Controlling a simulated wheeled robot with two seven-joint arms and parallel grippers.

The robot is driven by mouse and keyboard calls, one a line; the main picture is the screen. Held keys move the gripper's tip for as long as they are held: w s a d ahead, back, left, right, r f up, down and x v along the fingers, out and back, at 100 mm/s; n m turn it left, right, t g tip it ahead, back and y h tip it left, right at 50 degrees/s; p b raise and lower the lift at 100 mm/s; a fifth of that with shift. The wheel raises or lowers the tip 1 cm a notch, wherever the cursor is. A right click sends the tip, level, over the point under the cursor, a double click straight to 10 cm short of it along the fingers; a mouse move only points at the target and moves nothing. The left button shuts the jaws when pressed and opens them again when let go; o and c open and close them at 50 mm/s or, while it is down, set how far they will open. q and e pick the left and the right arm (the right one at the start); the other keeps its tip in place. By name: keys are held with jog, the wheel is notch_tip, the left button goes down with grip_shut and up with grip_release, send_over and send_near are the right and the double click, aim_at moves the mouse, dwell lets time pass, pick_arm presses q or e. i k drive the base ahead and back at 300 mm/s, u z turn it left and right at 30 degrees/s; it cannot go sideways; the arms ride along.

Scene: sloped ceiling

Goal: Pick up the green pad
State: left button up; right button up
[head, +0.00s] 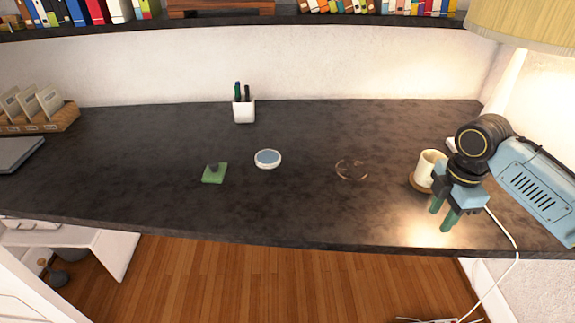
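The green pad (215,176) is a small flat square lying on the dark desk (300,212), left of the middle. A small dark object (213,167) sits on or just behind its far edge; I cannot tell which. My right gripper (442,219) is at the right, over the desk's front part, far from the pad. Its two green fingers point down and stand apart, with nothing seen between them. My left gripper is not in view.
A round white-rimmed disc (267,159) lies right of the pad. A white pen cup (244,110) stands behind. A cream mug (428,170) on a brown coaster is beside my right gripper. A brown ring-like item (351,170) lies between. The desk around the pad is mostly clear.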

aim_at(214, 171)
jog(key=z, duration=0.5)
jog(key=i, duration=1.15)
jog(key=u, duration=2.95)
